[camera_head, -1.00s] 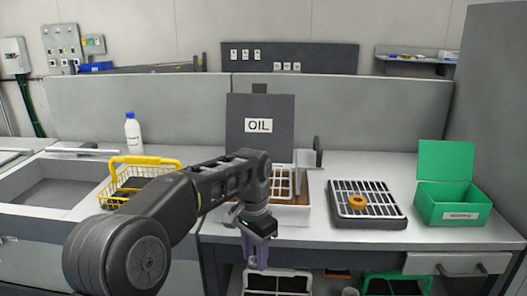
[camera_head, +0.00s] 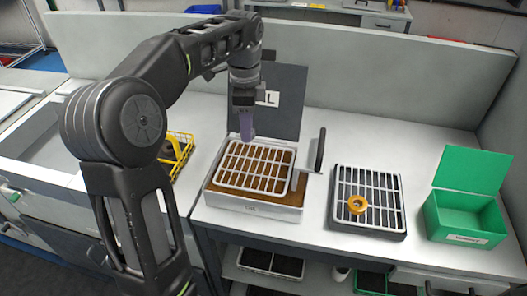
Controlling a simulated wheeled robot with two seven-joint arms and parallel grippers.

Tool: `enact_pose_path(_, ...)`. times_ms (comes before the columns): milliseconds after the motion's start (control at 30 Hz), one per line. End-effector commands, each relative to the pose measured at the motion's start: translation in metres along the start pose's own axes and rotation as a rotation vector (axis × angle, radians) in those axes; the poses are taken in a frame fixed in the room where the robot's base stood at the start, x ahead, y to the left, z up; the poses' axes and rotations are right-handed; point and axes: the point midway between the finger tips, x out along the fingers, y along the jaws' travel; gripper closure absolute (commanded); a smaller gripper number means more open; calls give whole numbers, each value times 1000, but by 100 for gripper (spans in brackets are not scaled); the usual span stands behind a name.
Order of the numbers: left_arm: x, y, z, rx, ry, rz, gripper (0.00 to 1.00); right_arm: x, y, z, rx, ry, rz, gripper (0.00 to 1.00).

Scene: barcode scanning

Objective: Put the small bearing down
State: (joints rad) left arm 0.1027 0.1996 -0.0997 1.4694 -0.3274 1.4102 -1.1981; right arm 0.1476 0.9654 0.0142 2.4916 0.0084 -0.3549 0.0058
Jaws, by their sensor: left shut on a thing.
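My left gripper (camera_head: 247,136), with purple fingers, points down above the back left part of the oil box (camera_head: 250,203). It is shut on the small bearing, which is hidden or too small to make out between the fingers. The box has brown oil inside and a white wire grid (camera_head: 255,167) at its top. Its dark lid (camera_head: 285,110), with a partly covered OIL label, stands up behind. An orange ring (camera_head: 357,204) lies on the dark tray with white bars (camera_head: 341,224) to the right. My right gripper is not in view.
A yellow basket (camera_head: 181,167) with a dark ring-shaped part (camera_head: 171,150) is left of the oil box, partly behind my arm. A dark upright handle (camera_head: 320,150) stands at the box's right. An open green box (camera_head: 464,216) is at the far right. Bare tabletop lies behind the tray.

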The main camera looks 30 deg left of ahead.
Motion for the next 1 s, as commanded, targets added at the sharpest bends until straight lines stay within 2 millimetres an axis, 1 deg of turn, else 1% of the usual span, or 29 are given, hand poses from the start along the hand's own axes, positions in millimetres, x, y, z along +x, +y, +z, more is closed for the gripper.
enact_pose_path(167,0,0,0,-1,0,0,100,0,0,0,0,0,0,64)
enact_pose_path(267,5,0,0,-1,0,0,100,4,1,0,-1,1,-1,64)
enact_pose_path(367,18,0,0,-2,0,1,100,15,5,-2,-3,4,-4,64)
enact_pose_path(467,36,0,0,-2,0,1,100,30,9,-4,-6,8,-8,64)
enact_pose_path(500,36,1,0,-2,-2,4,100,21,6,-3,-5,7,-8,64)
enact_pose_path(533,41,1,0,-2,-2,4,100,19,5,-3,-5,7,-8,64)
enact_pose_path(600,52,1,0,-2,-1,4,100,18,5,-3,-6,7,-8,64)
enact_pose_path(700,61,0,0,-2,-1,2,100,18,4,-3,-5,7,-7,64)
enact_pose_path(1000,64,0,0,-2,0,0,100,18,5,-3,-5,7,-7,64)
